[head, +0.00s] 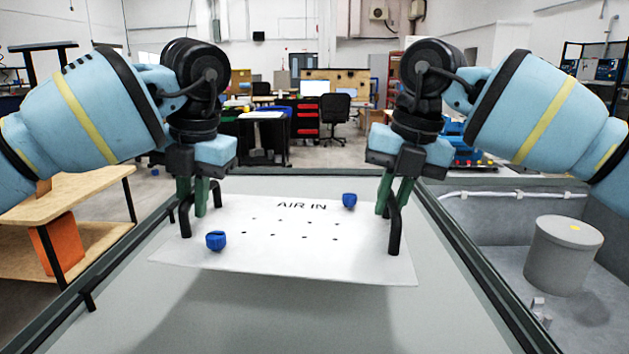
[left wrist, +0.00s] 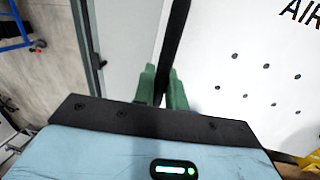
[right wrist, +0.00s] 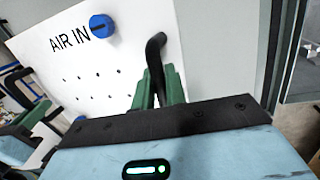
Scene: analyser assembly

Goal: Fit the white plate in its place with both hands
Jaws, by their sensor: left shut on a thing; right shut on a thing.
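The white plate (head: 290,262) shows in the head view with "AIR IN" printed on it, several small holes, two blue knobs (head: 216,240) (head: 349,200) and a black handle at each side. A shadow lies on the grey surface in front of it, and the plate appears held above that surface. My left gripper (head: 201,205) is shut on the left black handle (head: 185,218); its green fingers pinch the handle in the left wrist view (left wrist: 164,90). My right gripper (head: 395,205) is shut on the right black handle (head: 394,232), also seen in the right wrist view (right wrist: 156,85).
The grey work surface (head: 300,325) has dark raised rails along its sides. A grey cylinder (head: 562,256) stands in a recessed bay on the right. A wooden shelf (head: 75,205) with an orange bin (head: 55,250) is on the left. Desks and a chair are far behind.

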